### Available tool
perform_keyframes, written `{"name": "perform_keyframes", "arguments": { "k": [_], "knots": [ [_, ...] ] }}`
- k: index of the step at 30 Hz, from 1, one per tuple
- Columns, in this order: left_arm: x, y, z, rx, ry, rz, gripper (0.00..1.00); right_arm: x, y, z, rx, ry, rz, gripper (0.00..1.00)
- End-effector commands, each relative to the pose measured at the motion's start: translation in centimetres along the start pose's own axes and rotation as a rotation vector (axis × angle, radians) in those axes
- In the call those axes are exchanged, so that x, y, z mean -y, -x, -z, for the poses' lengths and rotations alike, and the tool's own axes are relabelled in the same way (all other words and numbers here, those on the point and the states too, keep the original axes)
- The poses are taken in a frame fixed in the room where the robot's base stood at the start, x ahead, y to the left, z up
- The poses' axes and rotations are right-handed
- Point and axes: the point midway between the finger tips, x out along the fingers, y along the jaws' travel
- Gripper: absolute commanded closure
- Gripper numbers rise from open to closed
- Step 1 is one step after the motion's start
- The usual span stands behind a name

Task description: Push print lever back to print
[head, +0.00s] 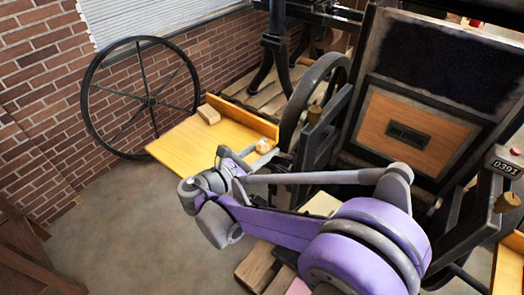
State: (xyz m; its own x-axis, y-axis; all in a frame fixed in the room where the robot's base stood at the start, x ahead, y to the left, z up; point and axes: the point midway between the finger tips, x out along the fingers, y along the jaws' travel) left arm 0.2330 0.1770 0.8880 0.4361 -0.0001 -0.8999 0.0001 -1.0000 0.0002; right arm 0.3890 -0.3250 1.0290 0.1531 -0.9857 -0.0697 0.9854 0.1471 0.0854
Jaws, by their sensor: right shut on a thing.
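My right gripper (262,157) is at the end of the purple and grey arm that reaches in from the right. It is shut at a round tan wooden knob (263,146), which looks like the handle end of the print lever. The knob shows just past the fingers, in front of the press and above the yellow board. The lever's shaft is mostly hidden behind my arm and gripper, so its tilt is hard to tell. The dark-framed press (417,127) stands at the right, with a wooden panel and a black bed. My left gripper is not in view.
A yellow side board (195,147) with a small wooden block (208,114) juts out left of the press. A large spoked wheel (148,102) stands against the brick wall. A counter (506,167) reads 0391. Open floor (120,230) lies at the lower left.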

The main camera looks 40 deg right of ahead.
Motion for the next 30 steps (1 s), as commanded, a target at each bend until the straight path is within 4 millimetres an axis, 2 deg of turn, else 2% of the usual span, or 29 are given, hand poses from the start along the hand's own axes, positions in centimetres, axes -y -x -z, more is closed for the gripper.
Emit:
{"name": "perform_keyframes", "arguments": {
  "k": [1, 5, 12, 21, 30],
  "knots": [
    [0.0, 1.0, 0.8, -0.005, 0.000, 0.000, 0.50, -0.2, -0.5, -1.2, -0.025, 0.001, 0.005, 1.00],
    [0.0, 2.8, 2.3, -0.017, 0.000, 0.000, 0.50, -0.6, -2.3, -3.0, -0.114, 0.010, 0.015, 1.00],
    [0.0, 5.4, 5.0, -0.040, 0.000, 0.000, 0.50, -1.4, -6.6, -5.8, -0.310, 0.033, 0.035, 1.00],
    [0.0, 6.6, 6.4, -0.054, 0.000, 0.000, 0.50, -2.1, -11.7, -7.3, -0.522, 0.064, 0.053, 1.00],
    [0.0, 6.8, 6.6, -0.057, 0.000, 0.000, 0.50, -2.6, -14.5, -7.6, -0.640, 0.083, 0.060, 1.00]
  ]
}}
